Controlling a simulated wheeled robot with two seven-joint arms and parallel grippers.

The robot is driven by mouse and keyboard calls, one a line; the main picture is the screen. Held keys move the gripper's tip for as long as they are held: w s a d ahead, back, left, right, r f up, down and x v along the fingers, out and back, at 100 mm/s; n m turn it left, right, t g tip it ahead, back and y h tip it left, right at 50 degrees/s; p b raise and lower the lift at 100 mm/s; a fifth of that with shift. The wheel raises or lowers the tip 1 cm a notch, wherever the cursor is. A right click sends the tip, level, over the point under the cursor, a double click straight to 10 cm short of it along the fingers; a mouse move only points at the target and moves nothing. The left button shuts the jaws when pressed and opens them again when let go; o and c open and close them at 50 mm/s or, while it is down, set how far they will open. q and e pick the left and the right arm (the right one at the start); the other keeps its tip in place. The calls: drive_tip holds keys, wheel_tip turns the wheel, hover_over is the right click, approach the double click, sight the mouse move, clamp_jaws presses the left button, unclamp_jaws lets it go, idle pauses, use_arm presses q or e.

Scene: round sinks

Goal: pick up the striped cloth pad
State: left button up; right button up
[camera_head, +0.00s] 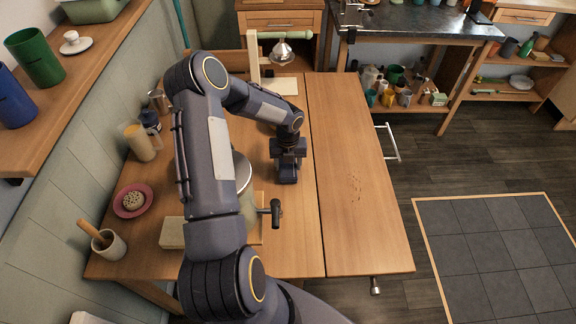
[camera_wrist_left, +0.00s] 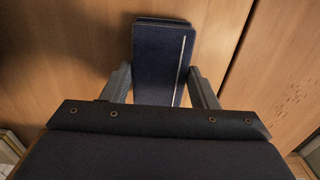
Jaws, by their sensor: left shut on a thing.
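The striped cloth pad (camera_wrist_left: 160,55) is dark navy with one thin pale stripe along its right side in the left wrist view. My left gripper (camera_wrist_left: 162,88) is shut on it, with one finger on each side of its near part. In the head view the left gripper (camera_head: 288,150) points down over the wooden table, with the dark pad (camera_head: 288,174) at its fingers. A shadow falls on the wood beside the pad; I cannot tell whether the pad touches the table. My right gripper is in neither view.
The wooden table (camera_head: 350,170) is clear to the right, apart from small specks. A pot (camera_head: 242,180) stands behind my arm, near a dark-handled tool (camera_head: 270,211). A pale stand (camera_head: 254,62) is at the back. A mug (camera_head: 142,142), pink dish (camera_head: 132,201) and mortar (camera_head: 108,245) line the left.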

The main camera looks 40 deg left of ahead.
use_arm(q)
drive_tip(key=shift+r, duration=0.45)
drive_tip(key=w+d+r+b, duration=0.3)
drive_tip(key=w+d+r, duration=0.4)
drive_tip(key=w+r, duration=0.4)
drive_tip(key=shift+w+r, duration=0.35)
drive_tip(key=shift+w, duration=0.25)
